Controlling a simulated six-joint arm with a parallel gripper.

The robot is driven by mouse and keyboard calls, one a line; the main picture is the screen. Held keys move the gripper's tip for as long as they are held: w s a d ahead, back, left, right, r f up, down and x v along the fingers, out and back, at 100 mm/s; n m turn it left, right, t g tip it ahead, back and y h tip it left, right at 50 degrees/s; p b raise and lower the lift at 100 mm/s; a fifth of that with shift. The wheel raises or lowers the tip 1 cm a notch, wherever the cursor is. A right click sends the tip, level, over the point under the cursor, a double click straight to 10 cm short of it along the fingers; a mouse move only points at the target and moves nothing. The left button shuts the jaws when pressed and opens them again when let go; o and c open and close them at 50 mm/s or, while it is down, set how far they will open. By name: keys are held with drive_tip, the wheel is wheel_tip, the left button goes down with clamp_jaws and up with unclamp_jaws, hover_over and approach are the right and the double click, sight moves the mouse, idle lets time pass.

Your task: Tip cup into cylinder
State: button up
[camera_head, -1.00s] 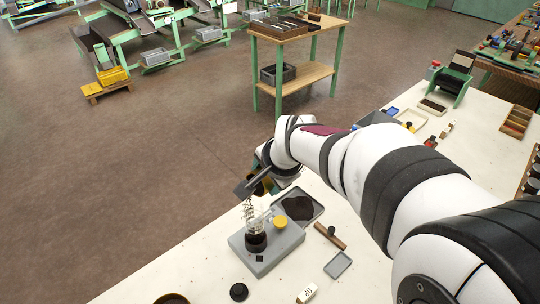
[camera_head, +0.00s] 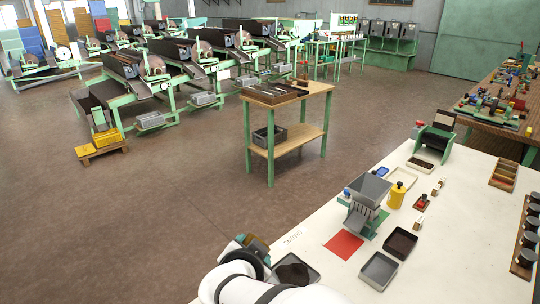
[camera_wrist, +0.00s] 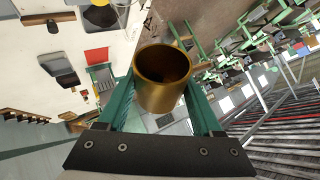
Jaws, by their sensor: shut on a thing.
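In the wrist view a brass-coloured cup (camera_wrist: 165,82) sits between the two green fingers of my gripper (camera_wrist: 163,90). The fingers are shut on its sides. Its open mouth faces the camera and its inside looks dark; I cannot tell whether anything is in it. In the head view my gripper (camera_head: 247,248) shows only partly at the lower edge, behind my white arm, beside a dark-filled tray. The clear cylinder is not seen in the head view now, and I cannot make it out in the wrist view.
On the white table (camera_head: 455,230) stand a grey hopper (camera_head: 368,190), a yellow bottle (camera_head: 397,195), a red square (camera_head: 344,244) and a grey tray (camera_head: 379,271). The dark-filled tray (camera_head: 295,271) lies by my arm. A wooden cart (camera_head: 290,92) stands on the floor beyond.

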drive_tip(key=shift+s+a+r+n+t+h, duration=0.1)
drive_tip(key=shift+s+a+n+t+h, duration=0.2)
drive_tip(key=shift+t, duration=0.35)
drive_tip(key=shift+s+a+r+n+t+h, duration=0.1)
drive_tip(key=shift+s+n+t+h, duration=0.1)
drive_tip(key=shift+t+h, duration=0.35)
drive_tip(key=shift+f, duration=0.1)
idle(0.5)
